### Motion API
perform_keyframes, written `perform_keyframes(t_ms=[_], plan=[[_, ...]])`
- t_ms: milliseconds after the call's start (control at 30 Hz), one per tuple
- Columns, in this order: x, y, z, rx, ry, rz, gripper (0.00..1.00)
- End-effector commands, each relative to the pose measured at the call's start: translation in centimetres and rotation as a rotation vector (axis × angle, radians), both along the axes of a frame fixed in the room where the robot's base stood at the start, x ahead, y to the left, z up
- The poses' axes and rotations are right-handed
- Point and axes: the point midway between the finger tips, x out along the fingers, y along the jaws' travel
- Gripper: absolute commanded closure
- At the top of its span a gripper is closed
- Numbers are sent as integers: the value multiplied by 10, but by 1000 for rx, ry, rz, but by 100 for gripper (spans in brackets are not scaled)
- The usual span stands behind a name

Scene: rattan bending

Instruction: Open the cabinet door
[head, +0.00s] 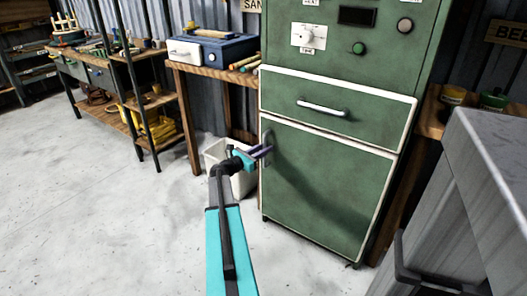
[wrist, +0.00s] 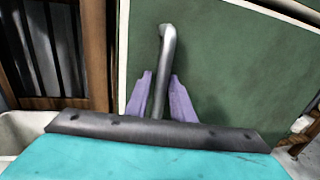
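The green cabinet door (head: 322,193) with white edging fills the lower part of the green cabinet and looks closed in its frame. Its upright metal handle (head: 267,148) is at the door's left edge, near the top. The handle also shows in the wrist view (wrist: 167,48), slightly tilted, with the door (wrist: 235,75) behind it. My gripper (head: 263,152) is at the handle. In the wrist view its purple fingers (wrist: 162,98) lie on either side of the handle, close along it, and seem shut on it. The handle's lower end is hidden behind the gripper's dark bar.
A closed drawer (head: 335,108) with a horizontal handle is above the door. A white bin (head: 215,155) stands left of the cabinet, beside a wooden workbench (head: 190,120). A grey metal unit (head: 470,190) stands at the right. The concrete floor (head: 110,220) is clear at left.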

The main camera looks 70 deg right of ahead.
Motion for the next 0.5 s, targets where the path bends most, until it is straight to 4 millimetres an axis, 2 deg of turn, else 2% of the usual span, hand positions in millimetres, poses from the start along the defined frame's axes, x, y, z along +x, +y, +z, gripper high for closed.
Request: perform_keyframes(t_ms=[200, 233, 367, 500], plan=[[0, 0, 0, 0, 0, 1, 78], [0, 0, 0, 0, 0, 1, 80], [0, 0, 0, 0, 0, 1, 100], [1, 0, 0, 0, 0, 3, 100]])
